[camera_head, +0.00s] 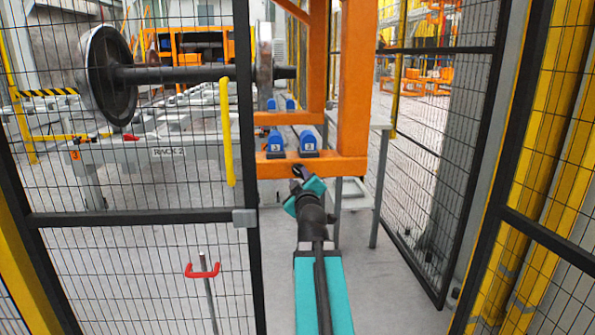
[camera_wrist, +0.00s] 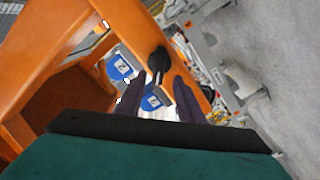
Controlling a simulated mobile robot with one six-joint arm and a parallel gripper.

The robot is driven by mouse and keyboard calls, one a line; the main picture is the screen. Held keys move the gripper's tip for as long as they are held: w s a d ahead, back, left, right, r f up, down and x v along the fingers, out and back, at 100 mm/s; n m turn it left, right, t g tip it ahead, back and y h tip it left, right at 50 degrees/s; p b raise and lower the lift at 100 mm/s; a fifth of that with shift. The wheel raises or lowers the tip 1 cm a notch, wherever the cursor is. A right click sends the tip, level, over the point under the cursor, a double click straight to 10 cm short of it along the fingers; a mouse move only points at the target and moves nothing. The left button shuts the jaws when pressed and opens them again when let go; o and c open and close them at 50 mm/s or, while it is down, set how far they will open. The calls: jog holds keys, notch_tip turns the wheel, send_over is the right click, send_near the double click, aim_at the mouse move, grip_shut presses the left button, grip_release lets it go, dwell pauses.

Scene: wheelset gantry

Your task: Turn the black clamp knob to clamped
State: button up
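The black clamp knob (camera_wrist: 158,61) is on the orange frame in the wrist view, just beyond my fingertips and roughly in line with the gap between them. My gripper (camera_wrist: 159,80) is open, with one dark finger on each side of the gap. I cannot tell whether the fingers touch the knob. In the head view my gripper (camera_head: 298,173) is at the front of the orange beam (camera_head: 336,166), below the blue blocks. It largely hides the knob there.
Blue numbered blocks (camera_head: 309,142) sit on the orange beam. A wheelset (camera_head: 108,75) rests on a rack at the left, behind mesh fencing (camera_head: 150,215). A red handle (camera_head: 203,270) stands at the lower left. Grey floor (camera_head: 400,290) is clear to the right of my arm.

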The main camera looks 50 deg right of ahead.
aim_at(299, 173)
jog(key=shift+w+d+r+p, duration=0.15)
jog(key=shift+w+d+p, duration=0.15)
jog(key=shift+p, duration=1.55)
jog(key=p, duration=0.3)
jog(key=shift+w+d, duration=0.1)
jog(key=shift+d, duration=0.2)
jog(key=shift+f+x, duration=0.2)
jog(key=shift+x, duration=1.15)
grip_shut()
jog(key=shift+a, duration=0.5)
jog(key=shift+d, duration=0.45)
